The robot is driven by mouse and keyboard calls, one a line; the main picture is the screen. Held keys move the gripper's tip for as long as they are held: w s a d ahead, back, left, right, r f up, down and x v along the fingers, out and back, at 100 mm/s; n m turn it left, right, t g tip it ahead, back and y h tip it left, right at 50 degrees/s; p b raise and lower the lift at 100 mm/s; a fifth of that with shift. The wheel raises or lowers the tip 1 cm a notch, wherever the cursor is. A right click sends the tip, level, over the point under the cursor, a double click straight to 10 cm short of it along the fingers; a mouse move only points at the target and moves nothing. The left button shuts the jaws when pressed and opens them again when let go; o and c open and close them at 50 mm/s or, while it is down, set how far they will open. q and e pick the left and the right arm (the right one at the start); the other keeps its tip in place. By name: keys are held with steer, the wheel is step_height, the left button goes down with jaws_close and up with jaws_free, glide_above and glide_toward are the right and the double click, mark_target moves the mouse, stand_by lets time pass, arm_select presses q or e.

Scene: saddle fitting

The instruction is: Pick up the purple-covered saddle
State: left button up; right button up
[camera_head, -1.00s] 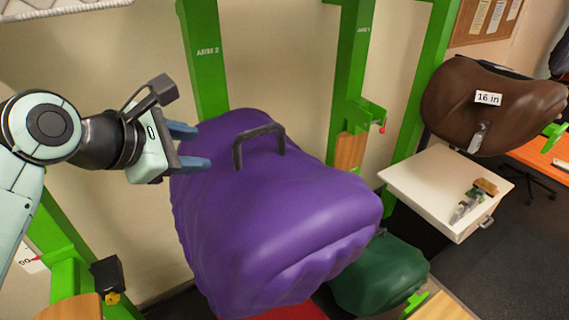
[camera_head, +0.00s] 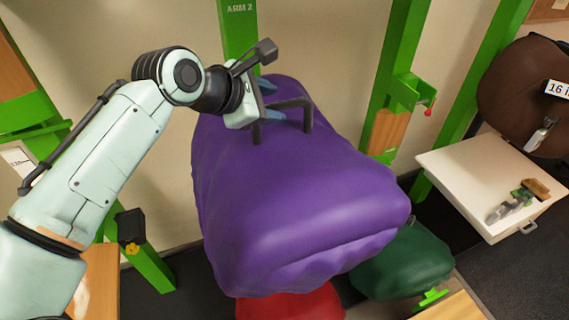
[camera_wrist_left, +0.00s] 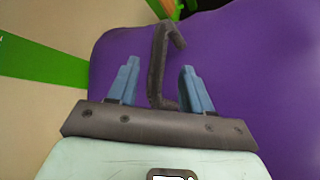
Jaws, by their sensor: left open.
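The purple-covered saddle (camera_head: 300,195) sits in the middle of the head view, in front of the green post marked ARM 2. A dark handle (camera_head: 308,108) stands up from the top of its cover. My left gripper (camera_head: 271,100) is at the handle with its blue fingers apart. In the left wrist view, the handle (camera_wrist_left: 158,65) stands between the two open fingers (camera_wrist_left: 158,85), and the purple cover (camera_wrist_left: 240,60) fills the space behind. I cannot tell whether either finger touches the handle. My right gripper is not in view.
A red saddle (camera_head: 290,304) and a green one (camera_head: 405,264) are below the purple one. A white shelf (camera_head: 465,165) holding small tools is at the right, beneath a brown saddle (camera_head: 520,90) labelled 16 in. Green posts (camera_head: 395,75) stand behind.

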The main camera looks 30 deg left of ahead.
mark_target(280, 103)
arm_select(q)
steer(key=x, duration=0.5)
steer(key=shift+w+r+p, duration=0.1)
steer(key=shift+w+p, duration=0.15)
steer(key=shift+p, duration=0.1)
steer(key=shift+s, duration=0.25)
steer(key=shift+c, duration=0.9)
jaws_close()
steer(key=shift+r, duration=0.15)
